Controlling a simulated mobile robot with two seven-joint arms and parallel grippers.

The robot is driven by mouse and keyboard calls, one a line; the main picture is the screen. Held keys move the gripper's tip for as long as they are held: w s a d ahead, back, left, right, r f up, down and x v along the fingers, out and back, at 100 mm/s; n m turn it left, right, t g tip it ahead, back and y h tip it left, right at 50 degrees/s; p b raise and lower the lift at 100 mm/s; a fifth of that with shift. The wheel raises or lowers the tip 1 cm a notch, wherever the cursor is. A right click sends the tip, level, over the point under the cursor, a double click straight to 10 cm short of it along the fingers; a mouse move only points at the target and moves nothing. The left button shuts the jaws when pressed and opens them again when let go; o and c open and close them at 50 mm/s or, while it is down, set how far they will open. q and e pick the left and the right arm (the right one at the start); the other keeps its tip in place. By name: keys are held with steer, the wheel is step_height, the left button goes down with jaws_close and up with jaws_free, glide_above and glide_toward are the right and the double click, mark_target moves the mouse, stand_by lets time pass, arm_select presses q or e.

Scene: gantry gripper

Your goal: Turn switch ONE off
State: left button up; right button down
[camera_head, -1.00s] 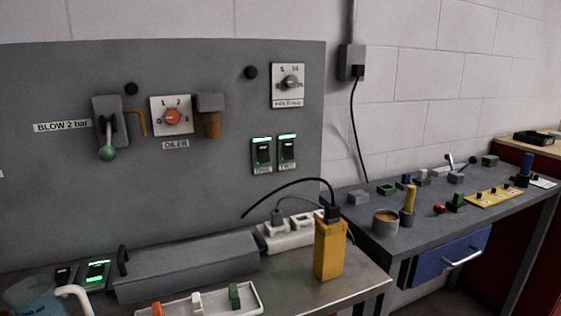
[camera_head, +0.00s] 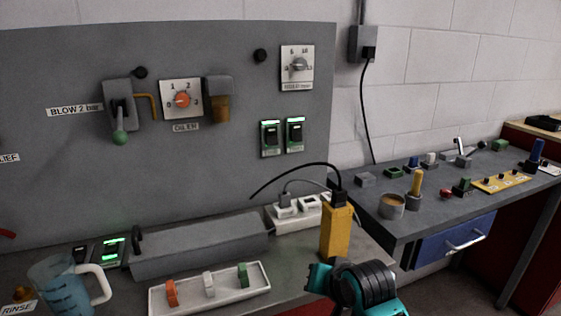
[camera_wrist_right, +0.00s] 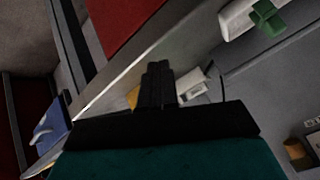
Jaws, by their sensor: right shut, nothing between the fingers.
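Two rocker switches sit side by side on the grey panel, the left switch (camera_head: 271,138) and the right switch (camera_head: 295,135). Both show a lit green strip at the top. The small labels under them are too blurred to read, so I cannot tell for sure which is ONE. My right arm (camera_head: 365,285), teal and black, shows at the bottom of the head view, below and right of the switches and well apart from them. In the right wrist view my right gripper (camera_wrist_right: 158,85) is shut and empty. My left gripper is out of view.
A yellow block (camera_head: 336,232) with a cable stands by my right arm. A white power strip (camera_head: 298,217), a grey box (camera_head: 200,245) and a white tray (camera_head: 208,288) with coloured parts lie on the bench. A jug (camera_head: 68,285) is at left. A cluttered table (camera_head: 430,205) stands right.

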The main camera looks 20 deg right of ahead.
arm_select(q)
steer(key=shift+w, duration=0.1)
arm_select(e)
steer(key=w+d+r+m+t, duration=0.2)
steer(key=w+r+m, duration=0.4)
steer(key=w+r, duration=0.3)
steer(key=w+d+r+m+t, duration=0.2)
steer(key=w+r+m, duration=0.3)
steer(key=w+r, duration=0.5)
step_height(320, 180, up, 3)
steer(key=shift+d+f+m+t, duration=0.2)
steer(key=shift+d+m+t, duration=0.2)
steer(key=shift+t, duration=0.4)
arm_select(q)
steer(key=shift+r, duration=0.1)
